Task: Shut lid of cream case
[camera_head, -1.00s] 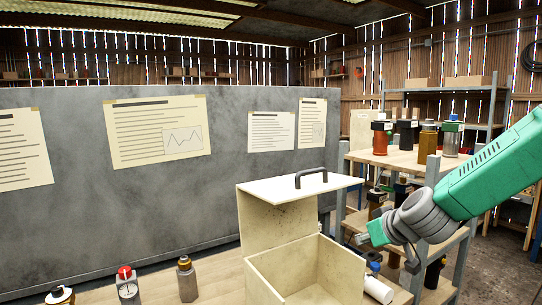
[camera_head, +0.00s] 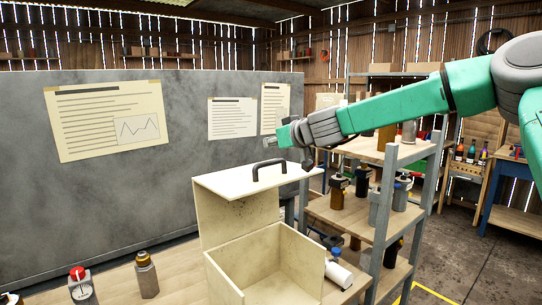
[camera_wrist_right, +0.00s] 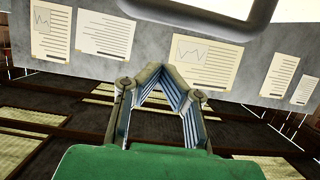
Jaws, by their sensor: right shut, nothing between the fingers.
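The cream case (camera_head: 245,268) stands open on the workbench, its hollow inside facing up. Its upright back panel (camera_head: 222,222) carries a flat cream lid plate (camera_head: 235,183) high above the opening, about level. A black handle (camera_head: 268,165) is on top of the lid plate. My right gripper (camera_head: 284,136) is above and behind the handle in the head view, apart from it, shut and empty. In the right wrist view the gripper (camera_wrist_right: 163,72) has its fingertips together, and the dark handle (camera_wrist_right: 200,12) shows at the top edge. My left gripper is out of view.
A grey partition (camera_head: 100,210) with posters stands behind the bench. A shelf unit (camera_head: 385,215) with bottles is right of the case.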

